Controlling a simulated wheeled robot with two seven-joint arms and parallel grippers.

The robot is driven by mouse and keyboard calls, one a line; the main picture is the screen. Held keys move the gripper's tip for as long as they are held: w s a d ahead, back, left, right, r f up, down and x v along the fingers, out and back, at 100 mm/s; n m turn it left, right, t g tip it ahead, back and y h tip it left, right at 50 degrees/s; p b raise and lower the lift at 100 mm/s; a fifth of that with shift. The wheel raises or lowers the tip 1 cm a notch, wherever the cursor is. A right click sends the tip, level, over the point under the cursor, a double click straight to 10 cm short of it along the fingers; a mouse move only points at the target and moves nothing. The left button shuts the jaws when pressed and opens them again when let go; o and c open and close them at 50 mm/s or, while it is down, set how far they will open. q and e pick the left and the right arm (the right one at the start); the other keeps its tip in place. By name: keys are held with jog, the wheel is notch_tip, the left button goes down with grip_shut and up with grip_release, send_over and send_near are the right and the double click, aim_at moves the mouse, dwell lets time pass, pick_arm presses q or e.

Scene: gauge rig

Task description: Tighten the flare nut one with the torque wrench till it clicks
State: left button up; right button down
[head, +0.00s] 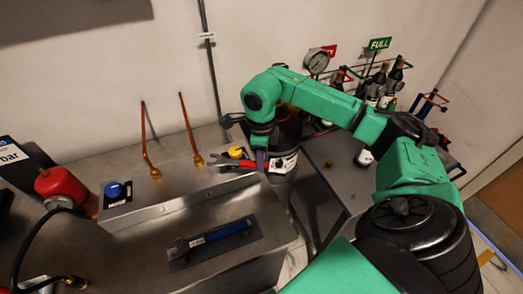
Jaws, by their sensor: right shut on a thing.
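Two copper pipes rise from a metal box, each with a brass flare nut at its foot: a left nut (156,173) and a right nut (198,160). I cannot tell which is number one. A blue-handled wrench (215,240), which looks like the torque wrench, lies on a dark mat on the bench. My right gripper (262,162) is at the right end of the box, shut on a red-handled tool (240,164). The tool's dark head points left, toward the right nut, apparently short of it. My left gripper is not in view.
A blue knob (115,190) and a yellow knob (236,152) stand on the box. A red bulb-shaped object (60,186) with a black hose is at the left. A gauge (316,62) and several bottles stand behind my right arm.

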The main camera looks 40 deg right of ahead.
aim_at(246, 162)
jog(key=shift+w+a+r, duration=0.1)
jog(key=shift+w+a, duration=0.7)
jog(key=shift+a, duration=0.05)
jog(key=shift+w+a+p, duration=0.3)
jog(key=shift+w+a, duration=0.4)
jog(key=shift+w, duration=0.05)
dwell(1.4)
jog(key=c, duration=1.3)
grip_release()
grip_shut()
